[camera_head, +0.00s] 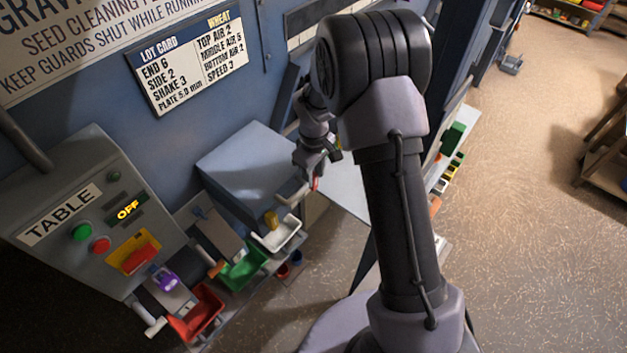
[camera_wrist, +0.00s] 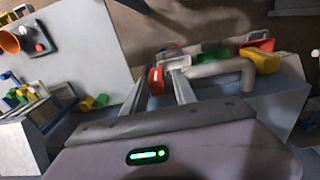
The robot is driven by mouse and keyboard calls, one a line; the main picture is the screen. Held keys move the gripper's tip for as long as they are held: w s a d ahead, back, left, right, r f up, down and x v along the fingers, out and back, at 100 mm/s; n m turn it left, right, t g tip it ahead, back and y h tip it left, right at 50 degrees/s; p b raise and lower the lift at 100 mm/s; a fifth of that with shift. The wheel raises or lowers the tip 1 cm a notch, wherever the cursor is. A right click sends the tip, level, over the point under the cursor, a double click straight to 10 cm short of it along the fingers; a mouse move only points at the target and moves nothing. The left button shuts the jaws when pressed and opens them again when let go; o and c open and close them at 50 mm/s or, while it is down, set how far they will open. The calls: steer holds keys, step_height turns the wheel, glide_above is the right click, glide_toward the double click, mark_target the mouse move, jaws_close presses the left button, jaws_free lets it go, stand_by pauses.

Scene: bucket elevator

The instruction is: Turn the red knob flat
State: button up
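A small red knob (camera_wrist: 156,80) with a pale mark shows between my fingertips in the wrist view. In the head view, a small red piece (camera_head: 315,184) shows just below my gripper (camera_head: 316,166), and it looks like the same knob. In the wrist view my gripper (camera_wrist: 158,78) has its two fingers apart, one on each side of the knob. A gap shows beside the knob, but I cannot tell whether either finger touches it. The knob's lower part and mount are hidden. A red switch (camera_head: 138,258) on a yellow plate is on the TABLE control box (camera_head: 75,215), away from my gripper.
A thick grey bent pipe or handle (camera_wrist: 220,70) is close to the right of the fingers. A blue-grey housing (camera_head: 250,160) stands left of my gripper. Red (camera_head: 196,312), green (camera_head: 243,265) and white (camera_head: 278,233) bins are below it. Open floor (camera_head: 520,180) lies to the right.

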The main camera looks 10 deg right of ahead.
steer(key=f, duration=0.1)
steer(key=w+f, duration=0.1)
steer(key=f, duration=0.2)
steer(key=shift+w+f, duration=0.25)
steer(key=shift+w, duration=0.1)
steer(key=shift+s+a+r, duration=0.1)
steer(key=shift+s, duration=0.1)
steer(key=shift+s+r, duration=0.2)
steer(key=shift+s, duration=0.15)
steer(key=shift+w, duration=0.15)
steer(key=c, duration=0.3)
steer(key=shift+w, duration=0.1)
jaws_close()
